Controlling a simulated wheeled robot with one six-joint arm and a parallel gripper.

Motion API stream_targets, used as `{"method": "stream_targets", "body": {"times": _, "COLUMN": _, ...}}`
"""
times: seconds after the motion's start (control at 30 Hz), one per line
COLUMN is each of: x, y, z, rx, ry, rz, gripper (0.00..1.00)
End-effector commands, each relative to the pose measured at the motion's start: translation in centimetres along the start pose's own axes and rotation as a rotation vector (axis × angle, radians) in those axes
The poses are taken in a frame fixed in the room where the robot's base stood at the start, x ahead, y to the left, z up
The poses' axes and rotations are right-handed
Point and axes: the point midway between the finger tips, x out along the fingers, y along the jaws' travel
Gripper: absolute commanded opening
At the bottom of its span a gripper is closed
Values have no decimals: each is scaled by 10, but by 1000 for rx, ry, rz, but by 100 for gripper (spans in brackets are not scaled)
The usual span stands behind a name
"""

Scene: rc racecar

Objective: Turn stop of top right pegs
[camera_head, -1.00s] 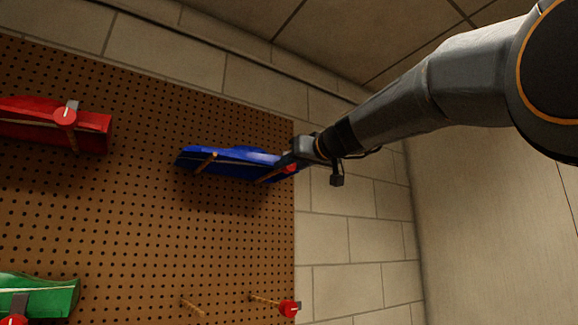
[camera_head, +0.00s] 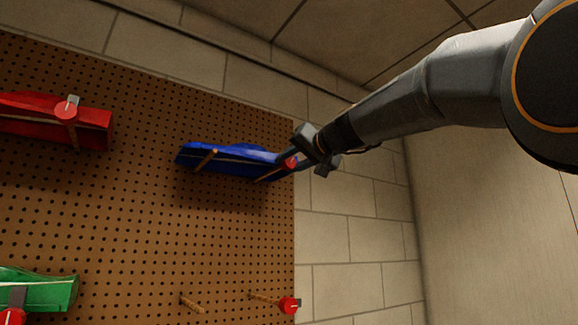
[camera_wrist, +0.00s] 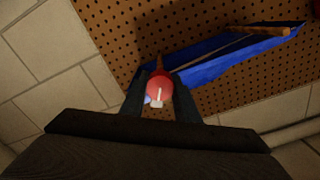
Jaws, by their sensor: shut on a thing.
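A blue car body (camera_head: 228,160) rests on two wooden pegs at the top right of the pegboard. The right peg's end carries a red round stop (camera_head: 290,162) with a light tab. My gripper (camera_head: 288,160) is shut on this stop. In the wrist view the red stop (camera_wrist: 159,86) sits between the two dark fingers (camera_wrist: 158,92), its whitish tab pointing toward the palm. The blue car body (camera_wrist: 230,58) lies behind and to the right of the fingers. The left peg (camera_head: 207,160) of the pair stands clear of my gripper.
A red car body (camera_head: 92,128) with a red stop (camera_head: 66,110) hangs at left. A green car body (camera_head: 45,292) is at lower left. Below the blue body are a bare peg (camera_head: 192,304) and a peg with a red stop (camera_head: 289,305). A block wall (camera_head: 340,235) flanks the pegboard (camera_head: 150,220).

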Motion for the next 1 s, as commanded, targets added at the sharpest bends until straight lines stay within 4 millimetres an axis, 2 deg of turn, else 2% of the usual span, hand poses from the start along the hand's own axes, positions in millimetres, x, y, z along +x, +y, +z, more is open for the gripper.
{"method": "stream_targets", "body": {"times": 0.7, "x": 0, "y": 1, "z": 0, "rx": 677, "ry": 0, "rz": 1, "gripper": 6}}
{"method": "stream_targets", "body": {"times": 1.0, "x": 0, "y": 2, "z": 0, "rx": 903, "ry": 1, "rz": 2, "gripper": 6}}
